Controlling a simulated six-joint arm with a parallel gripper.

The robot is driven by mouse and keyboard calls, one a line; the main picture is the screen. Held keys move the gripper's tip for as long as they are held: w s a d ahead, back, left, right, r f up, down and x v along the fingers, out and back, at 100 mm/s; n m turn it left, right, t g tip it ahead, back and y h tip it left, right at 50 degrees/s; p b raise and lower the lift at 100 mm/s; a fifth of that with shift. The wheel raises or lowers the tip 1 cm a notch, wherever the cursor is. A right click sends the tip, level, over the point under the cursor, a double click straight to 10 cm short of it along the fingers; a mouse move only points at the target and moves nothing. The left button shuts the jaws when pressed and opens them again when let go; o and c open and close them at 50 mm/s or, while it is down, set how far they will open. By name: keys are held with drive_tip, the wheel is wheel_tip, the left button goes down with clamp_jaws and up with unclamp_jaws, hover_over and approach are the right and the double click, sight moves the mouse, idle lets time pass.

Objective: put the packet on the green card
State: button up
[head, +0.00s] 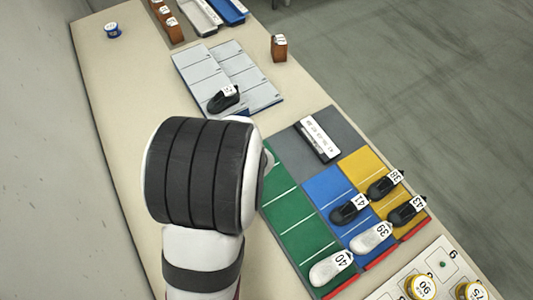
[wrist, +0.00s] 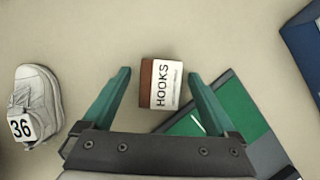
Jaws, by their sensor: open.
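The packet (wrist: 160,84), a small brown box with a white label reading HOOKS, lies on the beige table in the wrist view. My gripper (wrist: 159,74) is open, with one green finger on each side of the packet and a gap on both sides. The green card (wrist: 237,108) shows just right of and below the packet, partly covered by my right finger. In the head view the green card (head: 287,212) is a long strip with white lines, right of my arm. My arm hides the packet and gripper there.
A white shoe marked 36 (wrist: 38,102) stands left of my gripper. A white shoe marked 40 (head: 330,268) lies at the green card's near end. Blue (head: 325,186) and yellow (head: 361,166) cards adjoin, bearing several shoes. A brown box (head: 279,48) stands farther back.

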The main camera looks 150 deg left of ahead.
clamp_jaws()
idle(0.3)
